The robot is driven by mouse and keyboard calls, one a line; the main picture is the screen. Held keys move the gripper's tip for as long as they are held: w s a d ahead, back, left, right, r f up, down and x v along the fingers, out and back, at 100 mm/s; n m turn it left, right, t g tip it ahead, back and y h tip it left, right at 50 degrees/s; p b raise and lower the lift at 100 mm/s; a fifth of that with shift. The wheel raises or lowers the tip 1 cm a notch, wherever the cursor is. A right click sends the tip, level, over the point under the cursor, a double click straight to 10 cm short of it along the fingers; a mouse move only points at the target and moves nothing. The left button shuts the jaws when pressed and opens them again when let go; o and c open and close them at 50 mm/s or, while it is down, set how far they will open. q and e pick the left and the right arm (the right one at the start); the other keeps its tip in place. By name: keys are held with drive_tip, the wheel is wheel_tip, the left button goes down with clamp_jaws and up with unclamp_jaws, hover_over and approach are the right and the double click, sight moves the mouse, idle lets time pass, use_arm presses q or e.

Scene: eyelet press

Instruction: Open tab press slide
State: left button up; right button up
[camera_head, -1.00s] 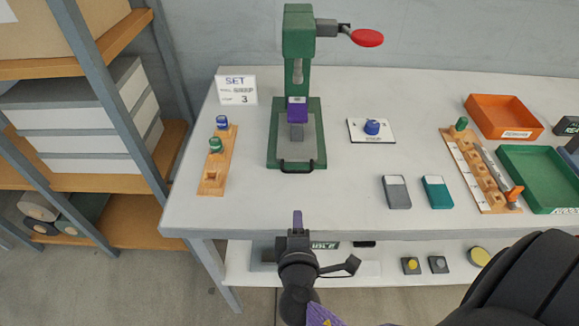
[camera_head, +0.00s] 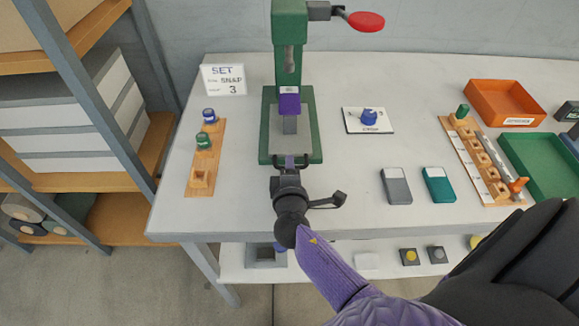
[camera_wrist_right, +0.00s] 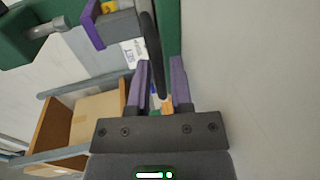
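The green tab press (camera_head: 290,58) stands on the white table with a purple block (camera_head: 289,100) above a grey pad on its slide (camera_head: 269,130). A black handle is on the front edge of the slide; in the head view my right gripper partly covers it. In the right wrist view the handle (camera_wrist_right: 153,50) is a dark bar reaching between the two purple fingers. My right gripper (camera_head: 290,161) (camera_wrist_right: 160,82) is open, with a finger on either side of the handle and some gap showing. My left gripper is not in view.
A sign (camera_head: 223,79) and a wooden rack (camera_head: 203,165) are left of the press. A white card with a blue knob (camera_head: 368,117) and grey (camera_head: 396,185) and teal (camera_head: 439,184) boxes are right. Orange (camera_head: 505,103) and green trays are farther right. The press's red-ended lever (camera_head: 366,21) sticks out right.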

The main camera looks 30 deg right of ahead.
drive_tip(key=shift+w, duration=0.1)
clamp_jaws()
idle(1.4)
